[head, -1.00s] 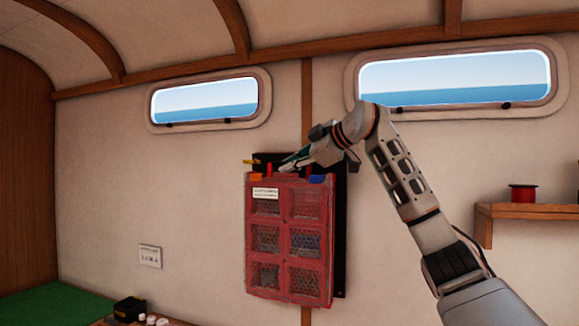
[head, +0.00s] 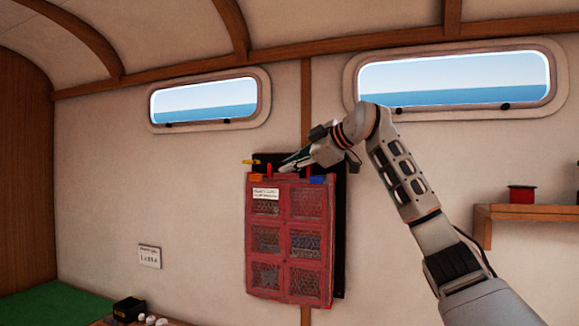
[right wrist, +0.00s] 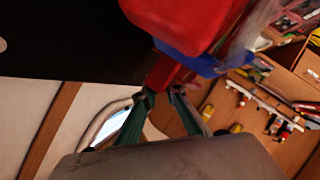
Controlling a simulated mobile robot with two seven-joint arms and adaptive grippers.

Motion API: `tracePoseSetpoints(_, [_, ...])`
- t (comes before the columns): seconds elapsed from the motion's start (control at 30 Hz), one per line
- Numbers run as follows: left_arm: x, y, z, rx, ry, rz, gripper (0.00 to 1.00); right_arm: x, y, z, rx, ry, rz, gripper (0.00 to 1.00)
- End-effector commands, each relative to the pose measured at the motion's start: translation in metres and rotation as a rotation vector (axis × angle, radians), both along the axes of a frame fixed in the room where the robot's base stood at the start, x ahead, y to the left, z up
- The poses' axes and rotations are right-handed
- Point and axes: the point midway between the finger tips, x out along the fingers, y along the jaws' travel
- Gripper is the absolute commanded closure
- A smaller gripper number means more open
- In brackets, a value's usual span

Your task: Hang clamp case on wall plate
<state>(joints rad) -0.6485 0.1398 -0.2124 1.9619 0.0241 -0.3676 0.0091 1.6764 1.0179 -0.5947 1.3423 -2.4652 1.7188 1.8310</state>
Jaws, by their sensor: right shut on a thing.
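The clamp case (head: 287,213) is a red flat organiser with several mesh pockets, a white label, and orange and blue tabs at its top corners. It hangs upright in front of the black wall plate (head: 340,225), which shows along its top and right side. My right gripper (head: 288,165) is at the case's top edge. In the right wrist view its green fingers (right wrist: 161,93) are shut on a red strap of the case (right wrist: 185,22), beside the blue tab. Whether the case's loops sit on the plate's pegs is hidden. My left gripper is out of view.
A yellow peg (head: 250,161) sticks out at the plate's upper left. A wooden shelf (head: 530,213) with a red spool (head: 521,194) is at the right. A black box (head: 129,309) stands low at the left. The wall left of the case is mostly clear.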

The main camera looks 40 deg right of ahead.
Motion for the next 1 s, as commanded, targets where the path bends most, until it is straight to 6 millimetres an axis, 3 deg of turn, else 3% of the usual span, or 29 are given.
tracePoseSetpoints(1.0, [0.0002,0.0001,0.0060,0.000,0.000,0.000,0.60,0.0024,-0.0080,0.0055,-0.001,-0.011,-0.001,1.00])
